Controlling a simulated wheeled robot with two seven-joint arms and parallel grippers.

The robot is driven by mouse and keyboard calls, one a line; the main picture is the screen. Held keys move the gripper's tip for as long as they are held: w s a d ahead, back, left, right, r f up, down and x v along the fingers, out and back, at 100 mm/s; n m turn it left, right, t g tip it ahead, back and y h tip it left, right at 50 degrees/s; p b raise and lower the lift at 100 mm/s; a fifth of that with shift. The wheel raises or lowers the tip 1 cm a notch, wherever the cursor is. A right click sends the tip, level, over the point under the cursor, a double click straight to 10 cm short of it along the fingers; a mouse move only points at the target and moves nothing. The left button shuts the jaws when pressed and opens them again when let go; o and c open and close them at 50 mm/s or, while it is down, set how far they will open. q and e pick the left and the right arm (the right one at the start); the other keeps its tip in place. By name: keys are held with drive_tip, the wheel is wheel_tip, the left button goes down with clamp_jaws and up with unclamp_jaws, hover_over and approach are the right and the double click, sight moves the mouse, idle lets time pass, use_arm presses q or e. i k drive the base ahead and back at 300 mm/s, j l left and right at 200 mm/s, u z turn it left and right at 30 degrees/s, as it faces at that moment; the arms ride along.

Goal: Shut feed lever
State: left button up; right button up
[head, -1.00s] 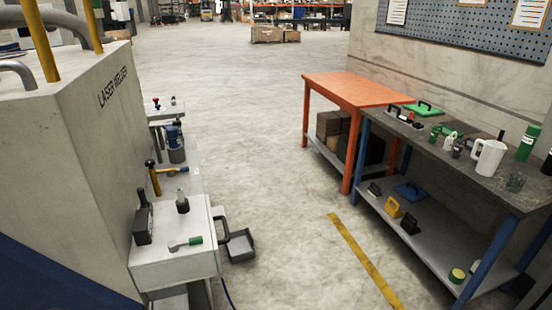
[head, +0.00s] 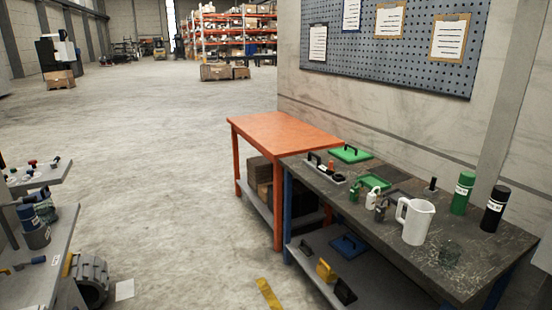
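No lever marked as the feed lever can be made out in the head view. At the left edge, a grey bench (head: 40,262) carries a blue and grey canister (head: 36,228) and small parts with blue ends. A smaller shelf behind it holds small red-topped and dark-topped parts (head: 33,163), too small to tell if any is a lever. On the dark workbench (head: 400,262) at right, a small light tray (head: 324,175) holds black and orange upright pieces. Neither of my grippers is in view.
The dark workbench also carries a white jug (head: 415,221), a green bottle (head: 462,193), a black bottle (head: 495,208) and a green lid (head: 350,154). An orange table (head: 285,130) adjoins it. A grey ribbed object (head: 90,280) stands at lower left.

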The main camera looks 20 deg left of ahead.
sight(18, 266)
drive_tip(key=i+j+u, duration=0.2)
drive_tip(key=i+u, duration=0.55)
drive_tip(key=u, duration=0.15)
drive_tip(key=i+u, duration=0.45)
drive_tip(key=i+l+u, duration=0.25)
drive_tip(key=u, duration=0.2)
drive_tip(key=i+l, duration=0.05)
drive_tip(key=i, duration=0.05)
